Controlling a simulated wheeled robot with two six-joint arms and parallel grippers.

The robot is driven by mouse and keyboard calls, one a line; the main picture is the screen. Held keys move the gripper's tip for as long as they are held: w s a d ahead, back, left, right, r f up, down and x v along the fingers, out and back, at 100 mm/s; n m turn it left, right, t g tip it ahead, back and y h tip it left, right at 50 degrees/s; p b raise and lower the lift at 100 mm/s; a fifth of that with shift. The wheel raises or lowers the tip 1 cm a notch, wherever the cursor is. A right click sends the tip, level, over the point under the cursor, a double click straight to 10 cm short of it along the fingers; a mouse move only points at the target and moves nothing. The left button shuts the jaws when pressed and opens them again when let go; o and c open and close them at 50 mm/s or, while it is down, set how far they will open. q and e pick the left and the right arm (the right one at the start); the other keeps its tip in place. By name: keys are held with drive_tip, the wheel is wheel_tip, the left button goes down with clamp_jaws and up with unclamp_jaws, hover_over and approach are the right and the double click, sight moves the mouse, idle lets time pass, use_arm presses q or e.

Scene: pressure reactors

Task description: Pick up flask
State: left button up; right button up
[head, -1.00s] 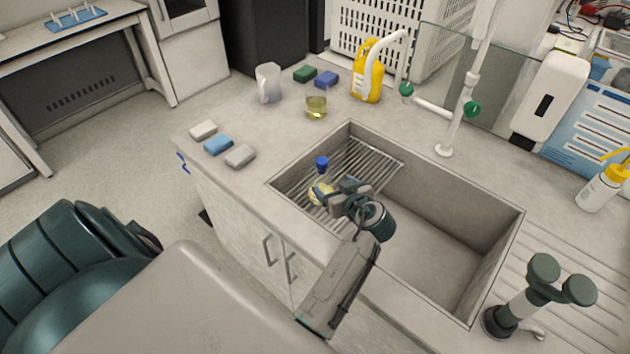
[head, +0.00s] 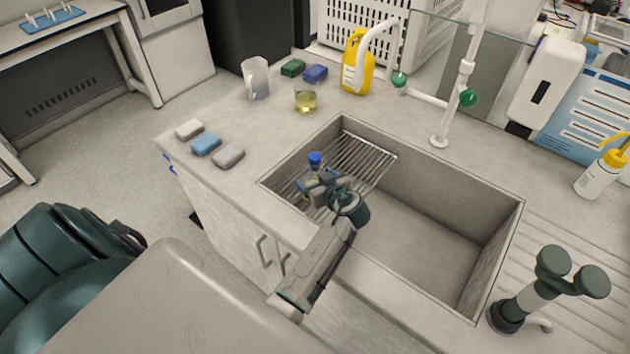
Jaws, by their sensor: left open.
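The flask (head: 315,161) has a blue cap and stands on the wire rack at the left end of the sink. Its lower body is mostly hidden behind my left gripper. My left gripper (head: 315,184) is open and over the sink, with its fingers at the flask's body just below the cap. I cannot tell whether the fingers touch the glass. My right gripper is not in view.
The sink (head: 430,240) has raised walls around the wire rack (head: 368,158). A tap (head: 440,125) rises behind the sink.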

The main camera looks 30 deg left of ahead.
sight(315, 155)
use_arm(q)
drive_tip(key=shift+x, duration=1.35)
drive_tip(key=c, duration=1.2)
drive_tip(key=shift+o, duration=0.2)
wheel_tip(315, 155, up, 9)
drive_tip(key=shift+b, duration=1.1)
drive_tip(key=shift+r+p, duration=1.55)
drive_tip(key=shift+r, duration=1.5)
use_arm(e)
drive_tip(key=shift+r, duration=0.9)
